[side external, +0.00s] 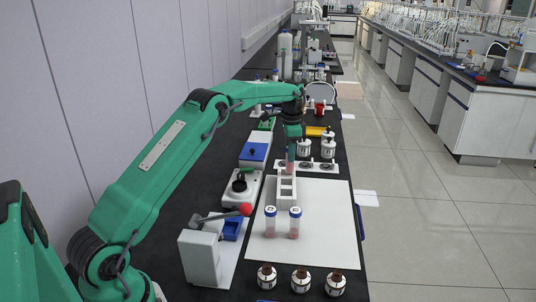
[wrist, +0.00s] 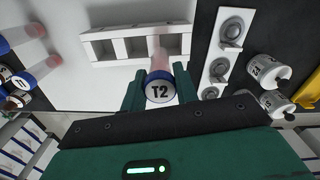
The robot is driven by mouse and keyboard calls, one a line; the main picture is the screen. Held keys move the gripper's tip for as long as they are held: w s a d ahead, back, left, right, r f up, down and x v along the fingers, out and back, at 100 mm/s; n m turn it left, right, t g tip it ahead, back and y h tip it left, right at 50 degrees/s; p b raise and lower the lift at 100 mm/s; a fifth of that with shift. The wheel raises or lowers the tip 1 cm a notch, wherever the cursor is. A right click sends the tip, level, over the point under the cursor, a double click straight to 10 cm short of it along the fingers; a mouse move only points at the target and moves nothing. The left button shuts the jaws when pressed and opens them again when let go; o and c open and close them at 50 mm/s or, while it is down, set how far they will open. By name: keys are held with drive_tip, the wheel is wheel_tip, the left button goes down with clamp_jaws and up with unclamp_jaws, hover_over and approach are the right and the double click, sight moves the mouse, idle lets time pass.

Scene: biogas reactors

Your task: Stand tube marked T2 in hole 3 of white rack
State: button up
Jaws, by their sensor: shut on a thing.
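The tube marked T2 (wrist: 160,90) has a blue rim around a white cap in the wrist view, with its pinkish body pointing away toward the rack. My gripper (wrist: 157,84) is shut on it near the cap. In the side view my gripper (side external: 291,147) holds the tube (side external: 290,166) roughly upright at the far end of the white rack (side external: 279,192). The rack also shows in the wrist view (wrist: 98,33), with a row of square holes. The tube's lower end overlaps the rack's right part there; whether it is inside a hole or above it, I cannot tell.
Two capped tubes (side external: 270,222) stand on the white mat (side external: 325,220) in front of the rack. Several brown-capped bottles (side external: 300,281) line the near edge. A white holder (wrist: 217,62) and bottles (wrist: 270,70) stand beyond the rack. A red-knobbed lever device (side external: 202,258) is at left.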

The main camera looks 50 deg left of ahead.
sight(287, 162)
drive_tip(key=shift+w+a+f, duration=0.1)
drive_tip(key=shift+a+f, duration=0.25)
drive_tip(key=shift+a, duration=0.2)
drive_tip(key=shift+w+a+f, duration=0.1)
drive_tip(key=shift+a+f, duration=0.2)
drive_tip(key=shift+a, duration=0.2)
drive_tip(key=shift+f, duration=0.15)
drive_tip(key=shift+f, duration=1.85)
drive_tip(key=shift+f, duration=0.15)
drive_tip(key=o, duration=1.1)
drive_tip(key=shift+c, duration=0.2)
